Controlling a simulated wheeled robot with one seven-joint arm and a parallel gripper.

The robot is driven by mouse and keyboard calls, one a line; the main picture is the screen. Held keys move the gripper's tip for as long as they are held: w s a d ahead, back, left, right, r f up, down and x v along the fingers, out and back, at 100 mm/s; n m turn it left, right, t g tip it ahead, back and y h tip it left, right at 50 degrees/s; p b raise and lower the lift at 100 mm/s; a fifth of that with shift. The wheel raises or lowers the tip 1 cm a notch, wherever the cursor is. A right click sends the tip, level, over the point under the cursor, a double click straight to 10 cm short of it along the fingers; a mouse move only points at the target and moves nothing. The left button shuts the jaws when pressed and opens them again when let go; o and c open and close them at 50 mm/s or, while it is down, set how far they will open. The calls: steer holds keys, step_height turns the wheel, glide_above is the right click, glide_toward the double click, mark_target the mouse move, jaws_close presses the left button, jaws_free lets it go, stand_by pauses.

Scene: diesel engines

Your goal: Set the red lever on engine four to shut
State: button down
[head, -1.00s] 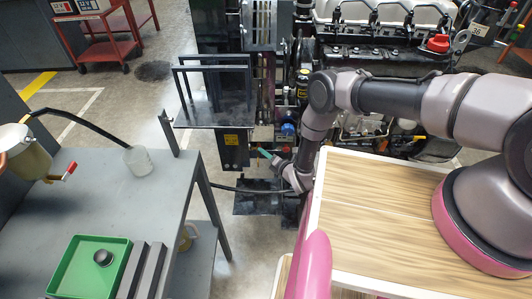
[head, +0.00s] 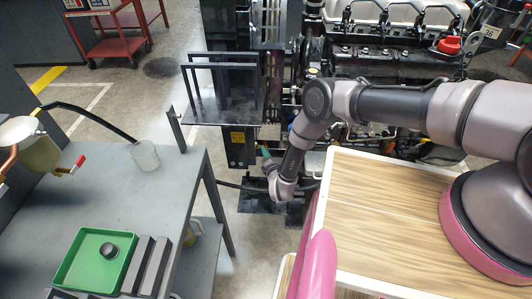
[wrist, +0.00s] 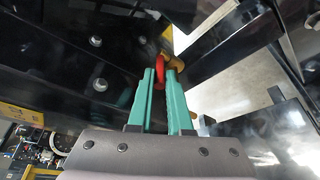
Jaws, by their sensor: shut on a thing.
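In the wrist view a red lever (wrist: 160,68) shows at the tips of my gripper (wrist: 163,80), whose two teal fingers are closed on it. A brass-coloured valve part (wrist: 174,62) sits just beyond the lever, beside dark metal plates. In the head view my gripper (head: 265,152) points left toward the lower part of a black engine stand (head: 236,150). The lever at its tips is too small to make out there. The big engine (head: 385,55) stands behind my arm. I cannot read an engine number four.
A grey bench (head: 120,190) on the left holds a green tray (head: 68,270), a clear cup (head: 145,155) and a tank with another red-tipped handle (head: 78,163). Dark plates with bolts (wrist: 100,84) crowd my gripper. Floor shows between bench and stand.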

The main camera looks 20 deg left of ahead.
steer(key=c, duration=0.8)
jaws_free()
steer(key=shift+c, duration=0.2)
